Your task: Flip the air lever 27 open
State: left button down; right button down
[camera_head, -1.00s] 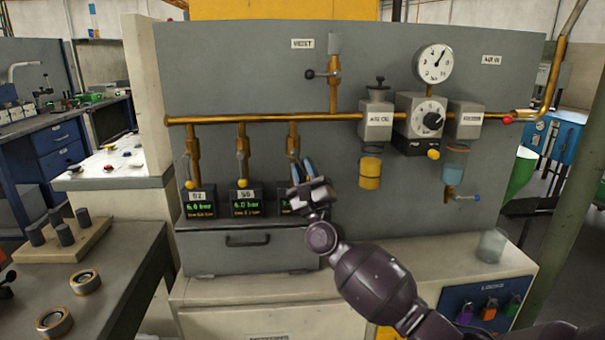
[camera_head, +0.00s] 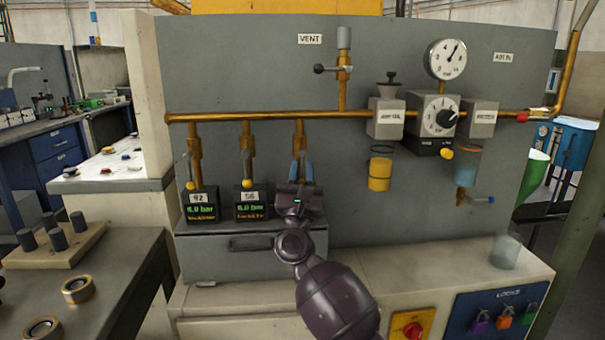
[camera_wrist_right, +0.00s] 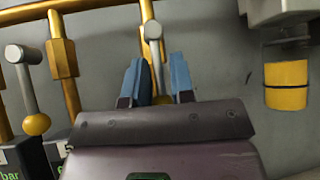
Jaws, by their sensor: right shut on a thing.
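Three brass drop pipes hang from the main air pipe, each with a lever. The third lever (camera_wrist_right: 155,52) is at my right gripper (camera_head: 302,172). In the right wrist view the two blue fingers (camera_wrist_right: 159,82) stand on either side of its grey stem, shut on it, with its round top above them. My gripper hides the third pressure display and its label, so I cannot read the number 27. The left lever (camera_head: 189,172) and middle lever (camera_head: 247,170) hang with yellow balls low, above displays reading 92 (camera_head: 200,205) and 56 (camera_head: 251,204). My left gripper is not in view.
The main pipe (camera_head: 270,116) runs across the grey panel. A yellow-bowled filter (camera_head: 380,173), a regulator (camera_head: 436,117) and a gauge (camera_head: 446,59) sit to the right. A drawer box (camera_head: 210,256) is below; a glass (camera_head: 506,251) stands on the bench.

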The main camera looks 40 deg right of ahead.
jog(key=shift+r, duration=0.1)
jog(key=c, duration=1.2)
grip_release()
jog(key=shift+a+f, duration=0.15)
jog(key=shift+f, duration=0.1)
pick_arm(q)
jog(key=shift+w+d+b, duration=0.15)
jog(key=shift+b, duration=0.3)
pick_arm(e)
jog(key=v, duration=1)
jog(key=shift+s+a, duration=0.1)
jog(key=shift+s, duration=0.1)
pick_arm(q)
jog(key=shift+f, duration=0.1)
